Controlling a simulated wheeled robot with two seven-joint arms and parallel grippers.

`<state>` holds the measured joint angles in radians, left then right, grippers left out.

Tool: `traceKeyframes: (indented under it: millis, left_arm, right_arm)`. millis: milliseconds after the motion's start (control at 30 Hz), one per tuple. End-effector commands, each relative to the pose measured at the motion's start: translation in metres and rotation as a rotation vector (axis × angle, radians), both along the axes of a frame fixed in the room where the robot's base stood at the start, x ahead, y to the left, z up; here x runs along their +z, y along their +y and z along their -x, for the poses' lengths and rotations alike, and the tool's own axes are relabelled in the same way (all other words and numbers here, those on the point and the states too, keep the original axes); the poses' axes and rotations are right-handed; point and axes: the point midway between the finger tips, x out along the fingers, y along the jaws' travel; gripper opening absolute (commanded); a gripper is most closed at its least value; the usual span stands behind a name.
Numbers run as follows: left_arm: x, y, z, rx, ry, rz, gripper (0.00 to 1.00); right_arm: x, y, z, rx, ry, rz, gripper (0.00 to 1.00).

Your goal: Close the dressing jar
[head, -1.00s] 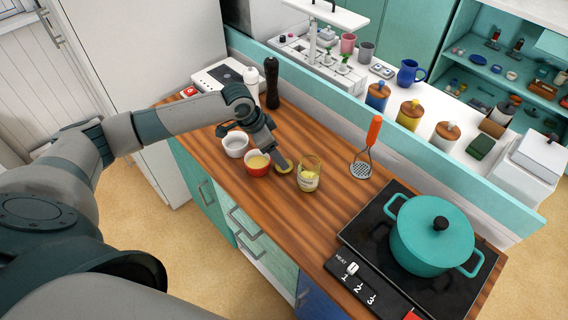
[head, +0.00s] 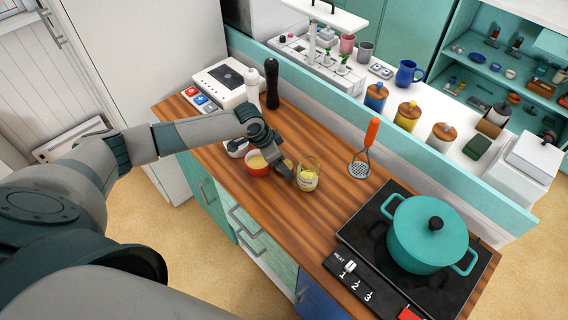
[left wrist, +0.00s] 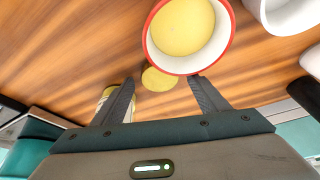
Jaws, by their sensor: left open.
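The dressing jar (head: 308,174) is a clear glass jar with pale yellow contents, upright on the wooden counter with its top open. A small round yellow disc, seemingly its lid (left wrist: 160,79), lies on the counter beside it; the head view shows only part of it behind my gripper. My left gripper (head: 284,170) is low over the counter, between the red bowl and the jar. In the left wrist view its open, empty fingers (left wrist: 162,84) stand either side of the near edge of the disc. The jar (left wrist: 104,96) is partly hidden behind the left finger there. My right gripper is out of view.
A red bowl of yellow food (head: 256,167) sits close to the gripper, with a white bowl (left wrist: 290,14) beyond it. A pepper mill (head: 271,84) stands at the back. A masher (head: 366,148) and a teal pot (head: 425,240) on the hob are to the right. The front middle counter is clear.

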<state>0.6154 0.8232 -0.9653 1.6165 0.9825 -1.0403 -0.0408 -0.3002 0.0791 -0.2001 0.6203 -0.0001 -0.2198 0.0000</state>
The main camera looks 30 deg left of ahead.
Motion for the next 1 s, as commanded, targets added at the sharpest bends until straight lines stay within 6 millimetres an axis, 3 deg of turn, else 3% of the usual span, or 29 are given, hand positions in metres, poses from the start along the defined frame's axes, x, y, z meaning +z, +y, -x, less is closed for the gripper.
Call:
traceKeyframes:
  millis: [467, 633, 1000]
  left_arm:
    - [-0.0011, 0.0000, -0.0004, 0.000, 0.000, 0.000, 0.68]
    - [-0.0010, 0.0001, -0.0004, 0.000, 0.000, 0.000, 0.27]
    - [0.0011, -0.0002, -0.0007, 0.000, -0.001, 0.001, 0.24]
  right_arm:
    - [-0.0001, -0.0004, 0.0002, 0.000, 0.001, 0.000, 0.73]
    - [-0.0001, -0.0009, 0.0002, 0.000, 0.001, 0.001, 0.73]
    - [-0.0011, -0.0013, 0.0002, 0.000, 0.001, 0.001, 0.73]
